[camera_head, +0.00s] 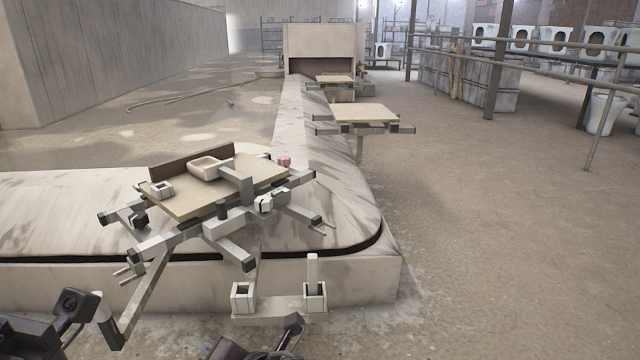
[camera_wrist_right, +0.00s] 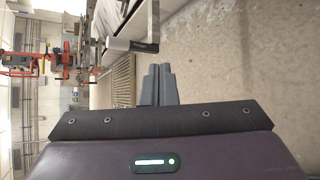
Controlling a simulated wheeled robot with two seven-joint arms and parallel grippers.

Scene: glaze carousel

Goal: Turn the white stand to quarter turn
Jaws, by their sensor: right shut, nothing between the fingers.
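The stand (camera_head: 232,222) is on the carousel at centre left in the head view. It has pale grey-white arms with dark ends and a tan board (camera_head: 185,207) on top, set at a slant. A beige basin (camera_head: 210,167), a small square cup (camera_head: 162,188) and a brown upright panel (camera_head: 190,160) are on the board. My right gripper (camera_wrist_right: 158,85) is shut and empty in the right wrist view. Its fingers point over the floor; a dark-ended bar (camera_wrist_right: 132,46) shows ahead. Part of my left arm is at the lower left; its fingertips are not clear.
The carousel edge (camera_head: 330,278) runs along the front. A low holder with two square sockets (camera_head: 280,306) stands before it, with a pale upright stick (camera_head: 312,268) in the right socket. Another stand (camera_head: 362,114) is farther back. Open floor (camera_head: 500,250) lies to the right.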

